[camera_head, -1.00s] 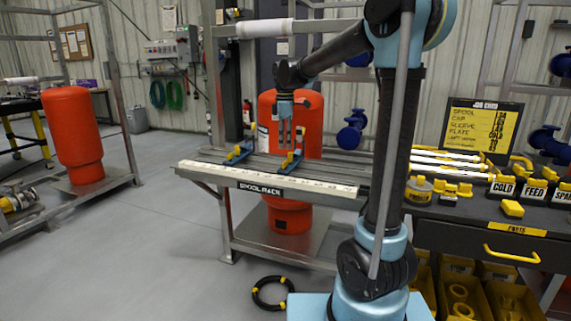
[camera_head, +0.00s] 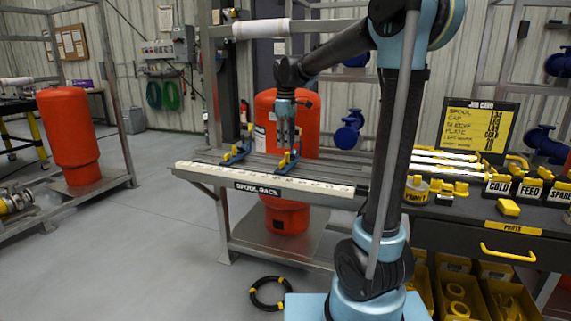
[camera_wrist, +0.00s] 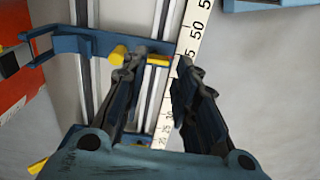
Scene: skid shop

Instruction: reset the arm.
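My gripper (camera_head: 288,148) hangs from my arm over the spool rack bench, pointing down. In the wrist view its two dark fingers (camera_wrist: 161,60) stand apart, with nothing gripped between them. Beneath and between them show the white ruler strip (camera_wrist: 197,32), the slotted rails and a blue bracket (camera_wrist: 68,44) with a yellow tip. In the head view the fingers are close to the right blue and yellow bracket (camera_head: 286,163); I cannot tell whether they touch it.
A second blue bracket (camera_head: 237,153) stands left on the spool rack bench (camera_head: 325,192). A red tank (camera_head: 265,108) stands behind my gripper. The parts bench (camera_head: 455,232) is at right. A black hose coil (camera_head: 270,293) lies on the floor; floor at left is open.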

